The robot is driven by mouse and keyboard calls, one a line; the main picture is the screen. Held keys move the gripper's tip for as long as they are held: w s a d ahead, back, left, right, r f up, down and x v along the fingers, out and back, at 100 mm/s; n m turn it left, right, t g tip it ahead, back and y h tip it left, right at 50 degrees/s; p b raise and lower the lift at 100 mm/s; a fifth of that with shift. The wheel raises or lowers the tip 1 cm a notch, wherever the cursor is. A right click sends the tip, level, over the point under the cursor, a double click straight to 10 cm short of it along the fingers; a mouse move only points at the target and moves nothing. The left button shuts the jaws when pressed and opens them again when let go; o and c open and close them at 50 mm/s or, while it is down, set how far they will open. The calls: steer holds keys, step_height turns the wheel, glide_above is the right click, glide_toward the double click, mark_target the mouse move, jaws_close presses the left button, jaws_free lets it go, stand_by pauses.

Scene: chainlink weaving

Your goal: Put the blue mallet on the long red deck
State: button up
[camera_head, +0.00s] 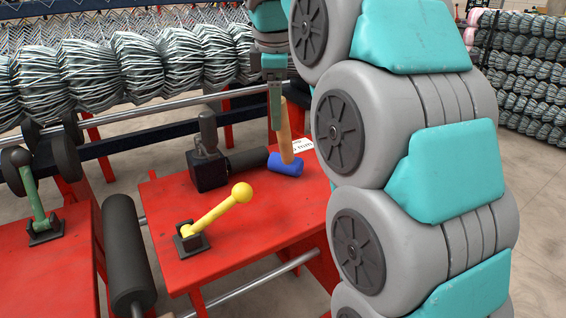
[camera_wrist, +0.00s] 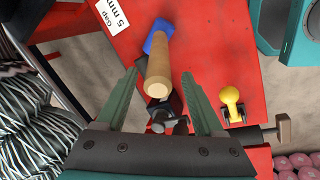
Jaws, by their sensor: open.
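The blue mallet has a blue cylindrical head (camera_head: 285,163) and a pale wooden handle (camera_head: 286,132) that points up. The head appears to rest on the red deck (camera_head: 275,215), near its back edge. My gripper (camera_head: 275,118) is above the head at the handle. In the wrist view, my gripper (camera_wrist: 160,75) is open, with one green finger on each side of the handle (camera_wrist: 159,72). The blue head (camera_wrist: 158,35) shows beyond the fingertips. Whether a finger touches the handle is unclear.
A black block with a dark lever (camera_head: 208,165) stands left of the mallet head. A yellow ball-ended lever (camera_head: 217,212) is on the deck in front. Another red deck (camera_head: 50,275) with a green lever (camera_head: 38,205) is at left, past a black roller (camera_head: 127,250).

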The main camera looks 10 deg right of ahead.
mark_target(281, 144)
steer(key=shift+d+x, duration=0.25)
steer(key=shift+x, duration=1.2)
steer(key=shift+d+x, duration=0.2)
steer(key=shift+x, duration=1.25)
steer(key=shift+r, duration=0.1)
steer(key=shift+c, duration=0.2)
jaws_close()
